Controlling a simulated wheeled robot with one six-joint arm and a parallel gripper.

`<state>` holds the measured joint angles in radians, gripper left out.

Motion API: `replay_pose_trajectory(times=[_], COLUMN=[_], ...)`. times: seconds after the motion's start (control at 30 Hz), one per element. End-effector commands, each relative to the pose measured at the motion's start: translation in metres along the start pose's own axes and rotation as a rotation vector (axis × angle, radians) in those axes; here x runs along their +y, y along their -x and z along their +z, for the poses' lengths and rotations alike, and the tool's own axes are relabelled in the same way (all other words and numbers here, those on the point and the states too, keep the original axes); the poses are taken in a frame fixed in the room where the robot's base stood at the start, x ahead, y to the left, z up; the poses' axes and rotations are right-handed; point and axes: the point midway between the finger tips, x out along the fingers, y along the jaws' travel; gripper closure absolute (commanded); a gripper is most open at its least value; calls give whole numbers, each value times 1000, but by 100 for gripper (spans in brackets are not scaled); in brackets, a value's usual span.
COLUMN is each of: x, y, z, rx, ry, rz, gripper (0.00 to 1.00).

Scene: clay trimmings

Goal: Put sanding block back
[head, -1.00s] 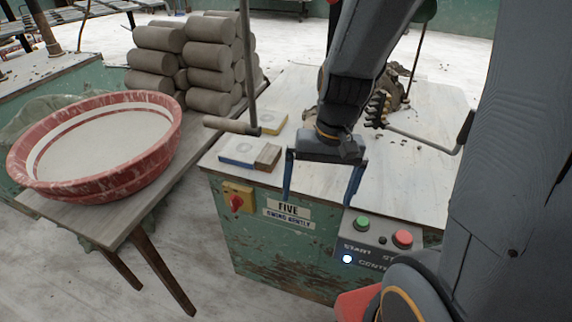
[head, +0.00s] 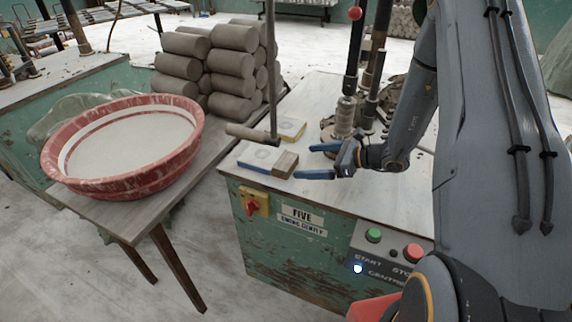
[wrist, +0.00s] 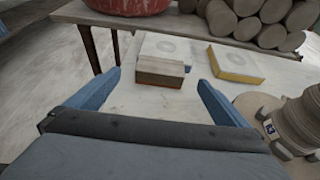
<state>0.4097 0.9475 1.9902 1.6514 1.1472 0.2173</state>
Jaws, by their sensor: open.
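A small brown block (head: 285,164), which looks like the sanding block, sits at the near left part of the worktop, close against a white slab with a blue edge (head: 257,157). I cannot tell whether they touch. A similar white slab with a yellow edge (head: 291,130) lies just behind. My gripper (head: 305,161) is open and empty, its blue fingers pointing left at the brown block. In the wrist view the brown block (wrist: 160,73) shows ahead, in line with the gap between the fingertips (wrist: 159,78).
A red basin (head: 125,180) and stacked clay rolls (head: 225,65) are on the left table. Machine parts (head: 345,115) stand behind my gripper. The start and stop buttons (head: 392,247) are on the front panel.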

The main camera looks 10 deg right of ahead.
Motion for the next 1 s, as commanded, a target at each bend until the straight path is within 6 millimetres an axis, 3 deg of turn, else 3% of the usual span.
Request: replay_pose_trajectory(times=[0.37,0.7,1.0], x=[-2,-1,-2], y=[-31,-72,-78], z=[-1,-3,-4], rx=[-6,-5,-5], ry=[-9,-8,-8], rz=[-9,-9,-10], gripper=[0,0,0])
